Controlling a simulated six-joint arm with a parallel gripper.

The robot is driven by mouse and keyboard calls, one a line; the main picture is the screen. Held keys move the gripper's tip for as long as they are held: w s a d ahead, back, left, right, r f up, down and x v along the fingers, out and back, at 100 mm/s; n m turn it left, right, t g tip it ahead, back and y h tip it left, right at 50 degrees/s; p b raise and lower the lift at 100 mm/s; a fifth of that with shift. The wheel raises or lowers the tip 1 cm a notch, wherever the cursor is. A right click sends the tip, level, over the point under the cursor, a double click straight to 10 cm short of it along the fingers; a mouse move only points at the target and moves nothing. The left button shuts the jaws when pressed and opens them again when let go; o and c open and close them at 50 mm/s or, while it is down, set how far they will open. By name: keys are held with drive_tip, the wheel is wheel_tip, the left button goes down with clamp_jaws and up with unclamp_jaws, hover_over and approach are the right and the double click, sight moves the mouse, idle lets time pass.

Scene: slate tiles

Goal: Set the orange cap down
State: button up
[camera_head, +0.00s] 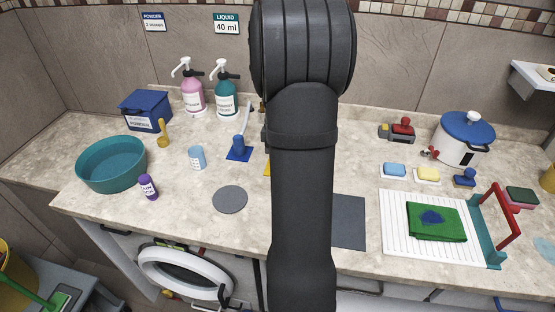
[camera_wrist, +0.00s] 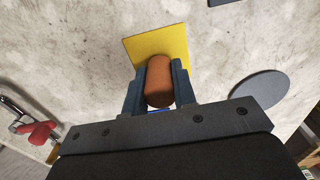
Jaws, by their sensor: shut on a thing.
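In the wrist view my gripper (camera_wrist: 159,88) is shut on the orange cap (camera_wrist: 159,80), with one finger on each side of it. A yellow square (camera_wrist: 160,45) on the counter lies beyond the cap in that view. I cannot tell whether the cap touches it or is held above it. A bit of blue shows below the cap, between the fingers. In the head view my dark arm hides the gripper and the cap; only a sliver of the yellow square (camera_head: 267,169) shows at the arm's left edge.
A grey disc (camera_head: 230,199) lies left of my arm and a dark grey mat (camera_head: 349,222) right of it. A blue tap-like stand (camera_head: 239,149), a measuring cup (camera_head: 197,157) and a purple bottle (camera_head: 148,187) stand to the left. A white ribbed board (camera_head: 395,240) lies right.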

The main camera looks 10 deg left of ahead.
drive_tip(key=shift+f, duration=0.65)
drive_tip(key=shift+f, duration=0.1)
drive_tip(key=o, duration=0.9)
drive_tip(key=shift+o, duration=0.2)
wheel_tip(320, 180, up, 12)
drive_tip(key=shift+r, duration=0.15)
wheel_tip(320, 180, down, 12)
drive_tip(key=shift+f, duration=0.15)
drive_tip(key=shift+r, duration=2.05)
